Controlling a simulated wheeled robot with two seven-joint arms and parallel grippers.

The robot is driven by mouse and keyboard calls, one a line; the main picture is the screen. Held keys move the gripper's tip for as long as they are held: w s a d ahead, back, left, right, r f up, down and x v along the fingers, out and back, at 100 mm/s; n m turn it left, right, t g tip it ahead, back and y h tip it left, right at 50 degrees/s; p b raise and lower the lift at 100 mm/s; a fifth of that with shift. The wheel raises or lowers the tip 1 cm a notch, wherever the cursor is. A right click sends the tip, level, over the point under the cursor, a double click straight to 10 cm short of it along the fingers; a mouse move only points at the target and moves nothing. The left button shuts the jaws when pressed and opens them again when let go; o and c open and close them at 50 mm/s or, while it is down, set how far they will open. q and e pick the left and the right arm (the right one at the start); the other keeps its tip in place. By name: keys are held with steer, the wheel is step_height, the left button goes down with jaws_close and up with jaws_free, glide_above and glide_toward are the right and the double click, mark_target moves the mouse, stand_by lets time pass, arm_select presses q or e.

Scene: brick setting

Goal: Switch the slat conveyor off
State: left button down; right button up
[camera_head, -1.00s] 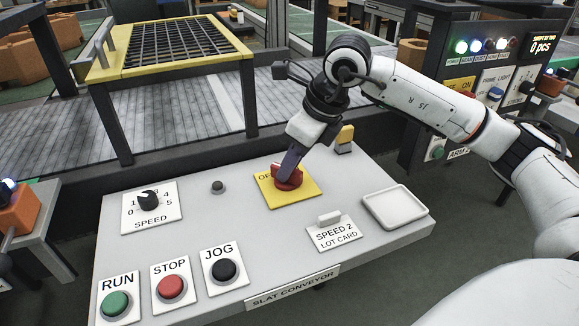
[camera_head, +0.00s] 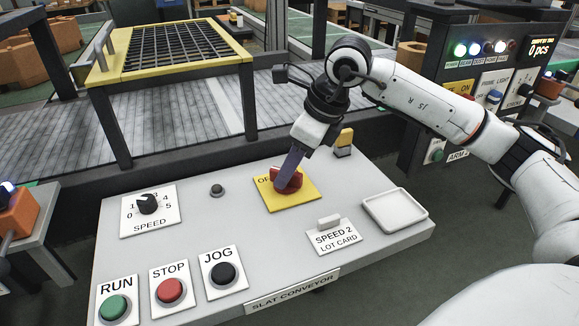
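The slat conveyor's grey control panel (camera_head: 225,245) fills the middle of the view. A red rotary switch (camera_head: 292,184) sits on a yellow plate (camera_head: 305,201); only the letters "OF" of its label show beside my gripper. My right gripper (camera_head: 287,178) reaches down onto this switch and appears shut on its handle; the near finger hides part of the handle and the far finger. The green RUN button (camera_head: 115,306), red STOP button (camera_head: 170,290) and black JOG button (camera_head: 223,273) are at the front left. My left gripper is out of view.
A speed dial (camera_head: 148,204), a small black knob (camera_head: 217,190), a lot card (camera_head: 333,237), an empty white tray (camera_head: 394,209) and a yellow-topped block (camera_head: 344,141) surround the switch. The conveyor (camera_head: 185,112) runs behind. Another panel (camera_head: 480,75) stands at right.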

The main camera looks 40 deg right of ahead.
steer(key=p+v, duration=0.1)
steer(key=v, duration=0.9)
steer(key=shift+r, duration=0.2)
steer(key=shift+p, duration=0.3)
